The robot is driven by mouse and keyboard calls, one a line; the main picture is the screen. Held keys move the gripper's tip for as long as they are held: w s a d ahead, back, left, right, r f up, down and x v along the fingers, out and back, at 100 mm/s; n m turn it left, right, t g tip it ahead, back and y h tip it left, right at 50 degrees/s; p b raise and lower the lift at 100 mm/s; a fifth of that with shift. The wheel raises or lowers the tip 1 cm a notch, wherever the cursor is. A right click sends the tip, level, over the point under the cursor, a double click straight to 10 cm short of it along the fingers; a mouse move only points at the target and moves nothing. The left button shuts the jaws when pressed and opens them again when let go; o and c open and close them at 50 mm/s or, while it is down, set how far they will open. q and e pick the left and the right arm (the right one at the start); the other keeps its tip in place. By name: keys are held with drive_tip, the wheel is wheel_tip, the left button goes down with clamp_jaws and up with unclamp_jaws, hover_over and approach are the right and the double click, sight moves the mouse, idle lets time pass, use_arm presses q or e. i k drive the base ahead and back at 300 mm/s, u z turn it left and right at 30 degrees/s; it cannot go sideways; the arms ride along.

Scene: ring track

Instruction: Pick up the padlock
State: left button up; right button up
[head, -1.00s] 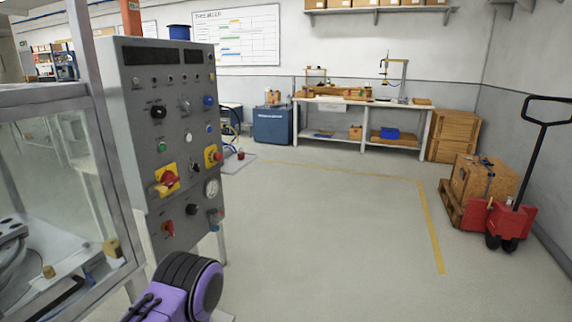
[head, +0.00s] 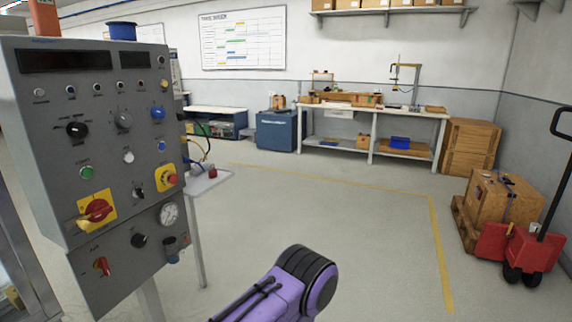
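I cannot make out a padlock for certain. A small red item (head: 212,173) sits on a narrow grey side table (head: 208,186) just right of the control panel; it is too small to tell whether it is a padlock. A purple and black part of my own arm rises from the bottom edge, near the middle. Neither gripper is in view, and nothing is seen held.
A grey control panel (head: 115,150) with knobs and switches stands close at left. A workbench (head: 375,112), blue cabinet (head: 277,131) and wooden crates (head: 470,147) line the back. A red pallet jack (head: 525,250) with a box stands right. The middle floor is clear.

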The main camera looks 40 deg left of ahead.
sight(213, 173)
drive_tip(key=z, duration=0.1)
drive_tip(key=i, duration=1.8)
drive_tip(key=u, duration=0.8)
drive_tip(key=i, duration=0.9)
drive_tip(key=u, duration=0.9)
